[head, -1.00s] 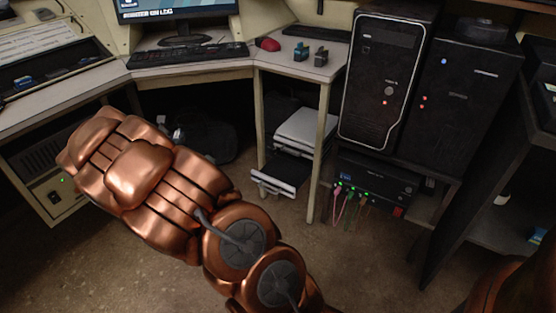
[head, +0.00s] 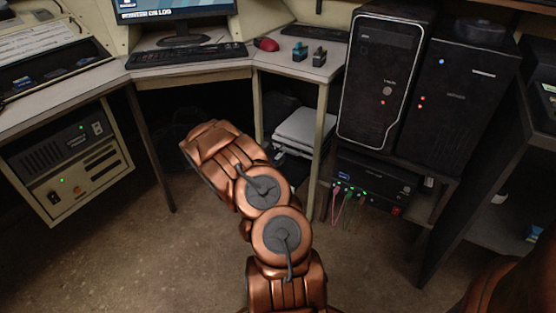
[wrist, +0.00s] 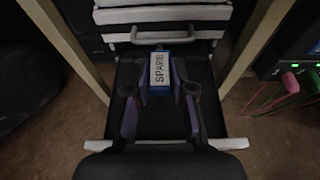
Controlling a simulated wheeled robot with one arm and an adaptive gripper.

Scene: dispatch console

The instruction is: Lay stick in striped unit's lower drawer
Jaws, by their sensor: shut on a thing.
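My gripper (wrist: 160,100) is shut on the stick (wrist: 162,70), a small block with a pale label reading SPARE and a blue edge. The stick is over the dark inside of the lower drawer; I cannot tell whether it touches the floor. The striped unit (wrist: 165,14), black and white, stands beyond my gripper under the desk. Its lower drawer (wrist: 229,143) is pulled out, and its front is partly hidden by my gripper. The upper drawer with a grey handle looks shut. In the head view the unit (head: 308,128) is partly covered by my arm, which hides my gripper.
Desk legs (wrist: 255,40) stand close on both sides of the unit. Coloured cables (head: 350,200) hang from a black box at the right, below two dark computer towers (head: 380,85). A red mouse (head: 266,44) and two small dark items (head: 310,54) lie on the desk.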

